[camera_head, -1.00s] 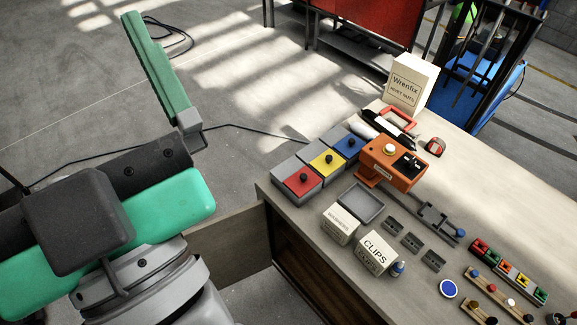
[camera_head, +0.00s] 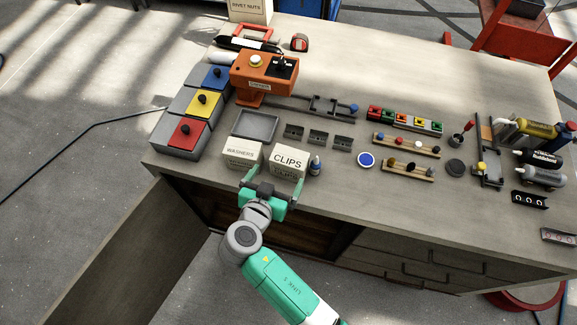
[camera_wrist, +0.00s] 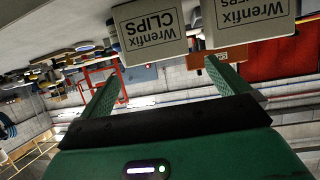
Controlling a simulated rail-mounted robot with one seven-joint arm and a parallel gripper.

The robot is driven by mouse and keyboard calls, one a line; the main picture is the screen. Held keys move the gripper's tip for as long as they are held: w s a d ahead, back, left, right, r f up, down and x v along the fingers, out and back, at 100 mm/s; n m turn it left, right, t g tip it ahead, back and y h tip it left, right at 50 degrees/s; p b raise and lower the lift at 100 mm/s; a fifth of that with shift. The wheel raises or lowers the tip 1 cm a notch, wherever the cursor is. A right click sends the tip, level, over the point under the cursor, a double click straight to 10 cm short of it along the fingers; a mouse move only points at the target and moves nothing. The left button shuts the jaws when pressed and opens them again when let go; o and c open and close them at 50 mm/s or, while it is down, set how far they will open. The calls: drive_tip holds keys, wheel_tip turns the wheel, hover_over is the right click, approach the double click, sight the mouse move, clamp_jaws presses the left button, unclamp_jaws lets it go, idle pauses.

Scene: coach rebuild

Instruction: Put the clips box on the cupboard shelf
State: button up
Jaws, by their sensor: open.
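The clips box (camera_head: 287,161) is a small pale carton lettered CLIPS, standing on the bench near its front edge. It shows upside down in the wrist view (camera_wrist: 150,32), ahead of and between the finger lines. My gripper (camera_head: 275,178) is open and empty, its green fingers (camera_wrist: 162,72) pointing at the box from the front edge. Whether a finger touches the box I cannot tell. The cupboard (camera_head: 285,228) is a dark opening under the bench top, partly hidden by my arm. Its inner shelf is not clearly visible.
The washers box (camera_head: 241,153) stands just left of the clips box, with a narrow gap. A small bottle (camera_head: 315,165) is close on its right. A wooden door panel (camera_head: 130,245) stands open at left.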

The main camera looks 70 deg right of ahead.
sight(287, 164)
drive_tip(key=shift+x, duration=1.45)
drive_tip(key=x, duration=0.3)
drive_tip(key=p+x, duration=0.1)
drive_tip(key=x, duration=0.1)
drive_tip(key=shift+s+d+r, duration=0.15)
drive_tip(key=shift+s, duration=0.15)
drive_tip(key=c, duration=0.9)
wheel_tip(287, 164, up, 10)
drive_tip(key=shift+r, duration=0.1)
